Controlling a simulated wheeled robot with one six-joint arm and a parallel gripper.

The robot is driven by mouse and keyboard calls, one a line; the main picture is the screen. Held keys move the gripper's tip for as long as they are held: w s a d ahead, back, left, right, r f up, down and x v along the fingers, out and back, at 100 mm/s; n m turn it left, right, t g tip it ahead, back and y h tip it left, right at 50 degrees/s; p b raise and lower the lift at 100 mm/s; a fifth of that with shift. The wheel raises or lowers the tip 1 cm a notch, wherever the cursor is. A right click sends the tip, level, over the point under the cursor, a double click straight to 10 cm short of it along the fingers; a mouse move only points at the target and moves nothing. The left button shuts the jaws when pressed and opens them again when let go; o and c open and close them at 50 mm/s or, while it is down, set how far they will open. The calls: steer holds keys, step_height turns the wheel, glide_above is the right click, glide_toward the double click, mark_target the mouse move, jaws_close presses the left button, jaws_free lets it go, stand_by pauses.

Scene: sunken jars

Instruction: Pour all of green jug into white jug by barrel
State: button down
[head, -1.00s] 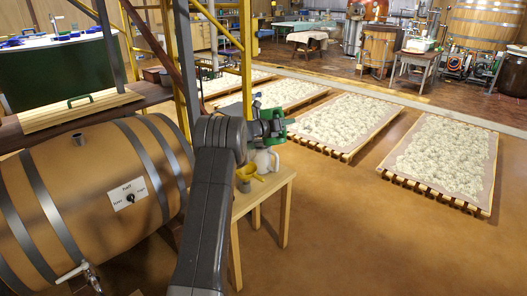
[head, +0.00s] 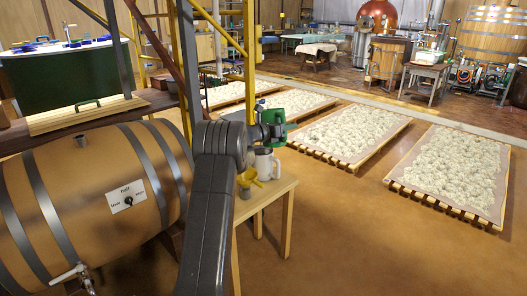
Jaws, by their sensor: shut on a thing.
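The green jug (head: 275,121) is in my gripper (head: 263,131), above the small wooden table. Its exact tilt and its contents are too small to make out. The white jug (head: 264,163) stands on the table beside the barrel, below and slightly left of the green jug, apart from it. The barrel (head: 100,190) lies on its side at the left, with a tap and a dial plate. My gripper is shut on the green jug; its fingers are mostly hidden.
A yellow funnel (head: 251,177) and a small grey cup (head: 244,190) stand left of the white jug on the small table (head: 272,190). Yellow and grey scaffold posts (head: 249,60) rise close behind. Slatted beds (head: 452,176) lie behind right; the floor at right is clear.

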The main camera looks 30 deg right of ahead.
steer(key=shift+f+m+b, duration=0.1)
steer(key=shift+m+b, duration=0.2)
steer(key=shift+b, duration=0.35)
step_height(320, 180, up, 2)
steer(key=m+b, duration=0.2)
steer(key=b, duration=0.2)
steer(key=shift+m+h, duration=0.3)
steer(key=shift+m, duration=0.1)
